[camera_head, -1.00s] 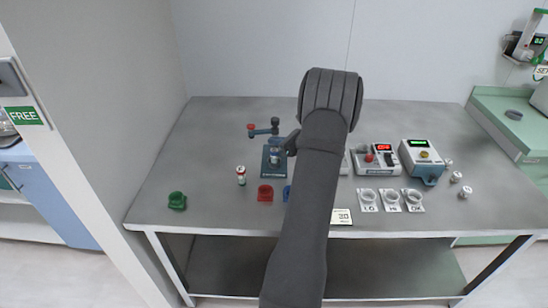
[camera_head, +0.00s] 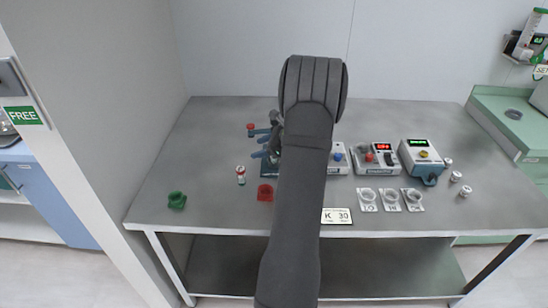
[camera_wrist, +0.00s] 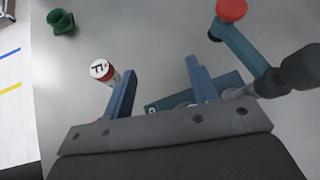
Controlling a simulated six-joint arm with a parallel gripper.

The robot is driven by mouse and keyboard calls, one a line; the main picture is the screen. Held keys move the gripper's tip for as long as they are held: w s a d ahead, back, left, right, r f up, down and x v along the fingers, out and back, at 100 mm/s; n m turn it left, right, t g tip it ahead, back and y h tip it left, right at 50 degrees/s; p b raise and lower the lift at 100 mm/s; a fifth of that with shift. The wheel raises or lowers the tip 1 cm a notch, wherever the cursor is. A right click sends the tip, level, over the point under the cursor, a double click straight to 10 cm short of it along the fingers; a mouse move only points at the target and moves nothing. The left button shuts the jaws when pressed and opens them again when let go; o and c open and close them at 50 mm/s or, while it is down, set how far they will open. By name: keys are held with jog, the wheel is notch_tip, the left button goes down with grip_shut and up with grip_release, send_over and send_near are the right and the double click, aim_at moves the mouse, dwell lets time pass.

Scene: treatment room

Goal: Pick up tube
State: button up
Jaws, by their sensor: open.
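A small upright tube (camera_head: 241,175) with a white top and a red band stands on the table left of my arm. In the wrist view the tube (camera_wrist: 104,72) shows its marked white cap, just outside the left finger. My gripper (camera_wrist: 160,86) is open, with nothing between its two blue fingers. In the head view my gripper (camera_head: 271,150) is partly hidden by my arm, to the right of and above the tube. Whether the left finger touches the tube I cannot tell.
A blue lever device with a red knob (camera_wrist: 231,9) stands close right of my gripper. A green holder (camera_head: 177,200) and a red holder (camera_head: 265,192) flank the tube. Instruments (camera_head: 422,158), ring stands (camera_head: 390,199) and a card (camera_head: 336,216) are farther right. The table's left is mostly clear.

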jog(key=s+a+r+n+g+h, duration=0.25)
jog(key=s+n+h, duration=0.25)
jog(key=n+h, duration=0.25)
jog(key=w+d+r+n+t+h, duration=0.25)
jog(key=r+n+h, duration=0.25)
jog(key=r+n, duration=0.3)
jog(key=shift+m, duration=0.75)
jog(key=x, duration=0.7)
jog(key=d+x, duration=0.1)
jog(key=x, duration=0.2)
jog(key=shift+w+d+f, duration=0.15)
jog(key=shift+w+f, duration=0.05)
jog(key=shift+d+x, duration=0.15)
jog(key=shift+x, duration=1.25)
jog(key=shift+d+x, duration=0.15)
jog(key=shift+x, duration=1.3)
jog(key=shift+r, duration=0.1)
jog(key=c, duration=1.1)
jog(key=shift+c, duration=0.2)
jog(key=shift+r, duration=0.1)
